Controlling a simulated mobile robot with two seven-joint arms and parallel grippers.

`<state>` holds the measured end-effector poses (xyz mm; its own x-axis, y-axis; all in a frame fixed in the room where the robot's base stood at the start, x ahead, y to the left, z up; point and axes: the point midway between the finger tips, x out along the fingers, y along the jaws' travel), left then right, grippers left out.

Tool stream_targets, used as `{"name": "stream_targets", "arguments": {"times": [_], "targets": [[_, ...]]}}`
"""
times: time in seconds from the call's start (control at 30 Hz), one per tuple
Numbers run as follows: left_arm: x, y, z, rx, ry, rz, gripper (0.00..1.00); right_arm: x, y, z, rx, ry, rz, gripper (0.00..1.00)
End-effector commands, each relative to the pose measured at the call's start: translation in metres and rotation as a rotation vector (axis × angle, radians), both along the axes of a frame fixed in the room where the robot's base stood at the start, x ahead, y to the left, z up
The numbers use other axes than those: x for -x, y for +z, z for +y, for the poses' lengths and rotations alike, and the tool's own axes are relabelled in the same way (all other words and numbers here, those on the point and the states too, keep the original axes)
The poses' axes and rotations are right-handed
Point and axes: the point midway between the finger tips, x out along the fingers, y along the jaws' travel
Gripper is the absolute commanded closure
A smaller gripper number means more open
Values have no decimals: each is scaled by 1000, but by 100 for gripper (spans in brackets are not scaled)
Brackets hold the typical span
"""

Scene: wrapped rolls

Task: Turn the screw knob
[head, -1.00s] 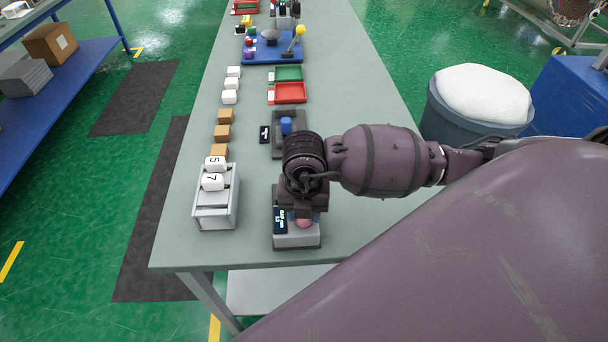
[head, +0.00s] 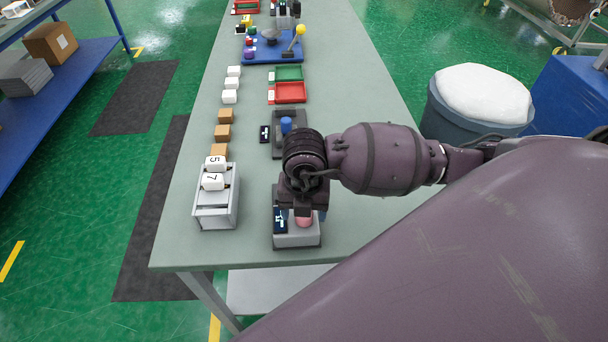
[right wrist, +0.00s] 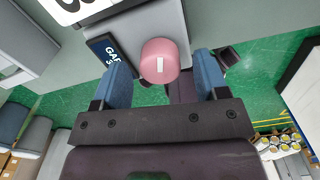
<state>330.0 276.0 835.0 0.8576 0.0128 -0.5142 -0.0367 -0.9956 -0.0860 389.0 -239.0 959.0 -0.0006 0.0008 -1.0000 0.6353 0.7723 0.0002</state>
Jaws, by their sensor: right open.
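A pink round knob (head: 304,222) with a white mark on top sits on a grey block (head: 297,241) at the near end of the table. A small dark display (head: 280,226) stands beside it. My right gripper (head: 303,212) is over the block, partly hiding the knob and display. In the right wrist view, the knob (right wrist: 159,62) lies between the two blue fingers of my right gripper (right wrist: 162,80), which are open with a gap on each side. The display (right wrist: 109,52) shows partly cut-off text. My left gripper is not in view.
A grey holder (head: 217,213) with numbered white blocks stands to the left. Behind my arm are a fixture with a blue knob (head: 286,124) and a red tray (head: 291,93). The table's front edge is close to the block.

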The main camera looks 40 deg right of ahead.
Motion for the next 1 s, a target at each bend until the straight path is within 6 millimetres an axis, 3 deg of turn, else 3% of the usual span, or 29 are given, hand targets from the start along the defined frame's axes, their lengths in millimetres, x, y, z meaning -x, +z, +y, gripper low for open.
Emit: {"name": "stream_targets", "arguments": {"times": [0.6,1.0], "targets": [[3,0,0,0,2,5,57,-1,94,0,0,0,-4,33],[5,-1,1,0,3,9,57,0,105,0,0,1,-2,33]]}}
